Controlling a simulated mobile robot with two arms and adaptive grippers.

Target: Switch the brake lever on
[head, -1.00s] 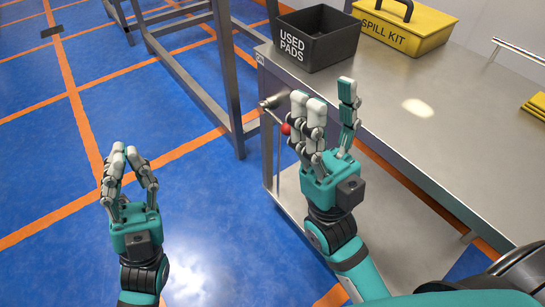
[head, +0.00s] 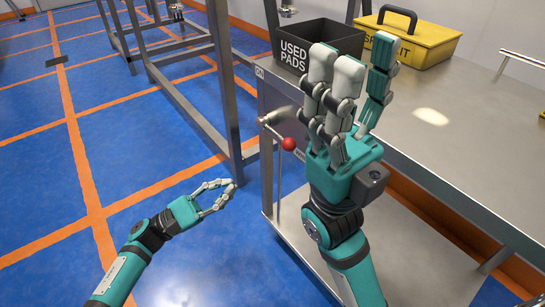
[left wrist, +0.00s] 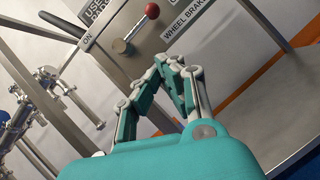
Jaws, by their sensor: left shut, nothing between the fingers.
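The brake lever is a short metal rod with a red ball knob (head: 288,143) on the end panel of the steel cart (head: 470,190). The red knob (left wrist: 152,10) also shows in the left wrist view, with the rod slanting down to its pivot. An "ON" label (left wrist: 87,40) lies left of the pivot, and a "WHEEL BRAKE" label (left wrist: 186,18) lies right of the knob. My left gripper (head: 232,188) is shut and empty, below and left of the knob, apart from it. My right gripper (head: 352,62) is open and empty, fingers up, above the cart's near corner.
A black "USED PADS" bin (head: 291,60) and a yellow spill kit (head: 425,45) stand on the cart top. A steel frame (head: 222,80) stands to the left of the cart. The blue floor (head: 40,200) with orange lines is clear at the left.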

